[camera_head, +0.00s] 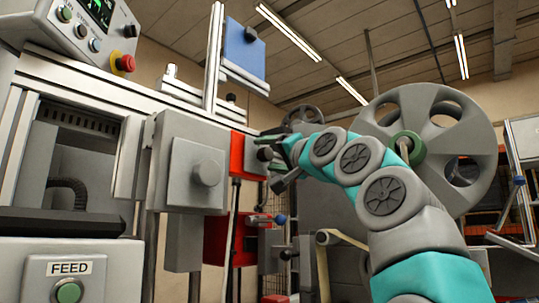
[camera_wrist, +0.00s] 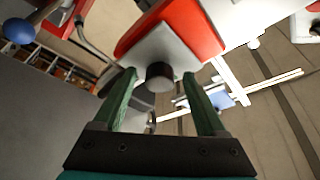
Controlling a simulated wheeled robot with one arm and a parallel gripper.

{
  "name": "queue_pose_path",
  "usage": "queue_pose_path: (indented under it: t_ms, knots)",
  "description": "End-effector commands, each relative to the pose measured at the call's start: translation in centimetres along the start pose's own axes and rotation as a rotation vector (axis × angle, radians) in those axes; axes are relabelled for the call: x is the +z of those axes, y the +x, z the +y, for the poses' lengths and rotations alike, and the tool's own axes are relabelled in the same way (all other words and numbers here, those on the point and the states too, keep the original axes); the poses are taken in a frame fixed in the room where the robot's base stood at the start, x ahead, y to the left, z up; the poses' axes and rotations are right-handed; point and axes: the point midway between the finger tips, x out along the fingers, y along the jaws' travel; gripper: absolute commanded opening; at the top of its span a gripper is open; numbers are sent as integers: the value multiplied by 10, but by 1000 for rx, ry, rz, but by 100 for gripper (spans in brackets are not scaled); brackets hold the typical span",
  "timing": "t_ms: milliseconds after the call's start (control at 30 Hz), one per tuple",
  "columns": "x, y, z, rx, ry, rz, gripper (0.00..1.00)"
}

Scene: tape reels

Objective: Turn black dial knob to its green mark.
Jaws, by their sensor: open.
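The black dial knob (camera_wrist: 160,77) sticks out from a pale grey plate (camera_wrist: 168,50) on a red housing in the wrist view. My gripper (camera_wrist: 159,75) is open, its two green fingers pointing at the knob. The knob shows between the fingertips with a gap on each side; I cannot tell whether they reach around it. In the head view my gripper (camera_head: 267,152) is close to the front of the red panel (camera_head: 237,154), and the knob shows small and dark (camera_head: 264,154) among the fingers. I cannot make out a green mark or the knob's pointer.
A grey box with a big round grey knob (camera_head: 207,172) stands left of the red panel. A blue ball-ended lever (camera_head: 281,219) sits below my gripper and also shows in the wrist view (camera_wrist: 19,31). A large grey reel (camera_head: 428,140) is behind my arm at right.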

Motion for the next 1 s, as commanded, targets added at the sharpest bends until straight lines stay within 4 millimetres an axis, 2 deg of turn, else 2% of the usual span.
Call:
queue_pose_path:
  t_ms: [67, 733, 1000]
  knots:
    - [0, 0, 0, 0, 0, 0, 74]
    - [0, 0, 0, 1, 0, -1, 0]
    - [0, 0, 1, 0, -1, -1, 0]
